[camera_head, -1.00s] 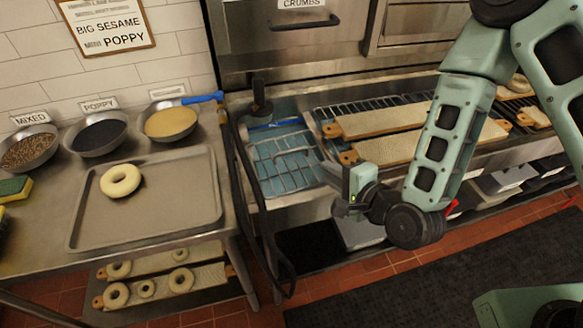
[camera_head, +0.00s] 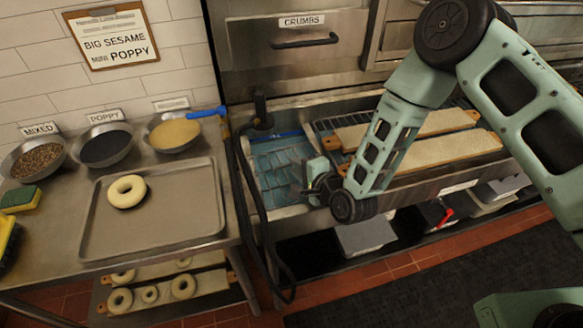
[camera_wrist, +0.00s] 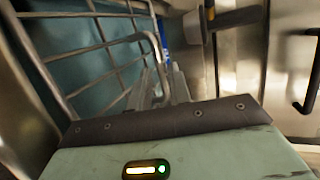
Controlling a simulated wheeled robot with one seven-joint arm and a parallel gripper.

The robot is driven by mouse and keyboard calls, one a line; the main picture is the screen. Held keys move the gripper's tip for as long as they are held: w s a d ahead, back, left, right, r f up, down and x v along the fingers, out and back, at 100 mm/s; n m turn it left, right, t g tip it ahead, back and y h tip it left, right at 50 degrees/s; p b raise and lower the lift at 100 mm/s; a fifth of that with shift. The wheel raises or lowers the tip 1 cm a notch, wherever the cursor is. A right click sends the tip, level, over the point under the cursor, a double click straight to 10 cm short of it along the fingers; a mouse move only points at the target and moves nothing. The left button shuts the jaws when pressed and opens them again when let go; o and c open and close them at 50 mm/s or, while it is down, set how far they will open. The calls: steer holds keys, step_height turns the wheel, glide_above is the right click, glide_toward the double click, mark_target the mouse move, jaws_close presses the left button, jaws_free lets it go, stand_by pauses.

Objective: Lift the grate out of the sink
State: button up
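The grate (camera_head: 281,168) is a wire rack in the sink (camera_head: 296,211), over blue water, at the left end of the basin. In the wrist view its wires (camera_wrist: 100,37) fill the upper left, and a bent bar runs down towards the fingers. My gripper (camera_wrist: 166,88) is at the grate's edge with its fingers close together. The wrist covers the fingertips' lower part, so whether they are clamped on the bar is unclear. In the head view my gripper (camera_head: 306,180) is low over the right side of the grate, its fingers mostly hidden.
A black hose (camera_head: 246,190) hangs at the sink's left edge, below a dark fixture (camera_head: 261,110). Long boards (camera_head: 440,155) lie on a rack to the right. A tray (camera_head: 205,205) with a bagel (camera_head: 127,191) and topping bowls stand on the left counter.

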steer(key=shift+w+a+f, duration=0.15)
steer(key=shift+w, duration=0.15)
steer(key=shift+c, duration=0.3)
jaws_close()
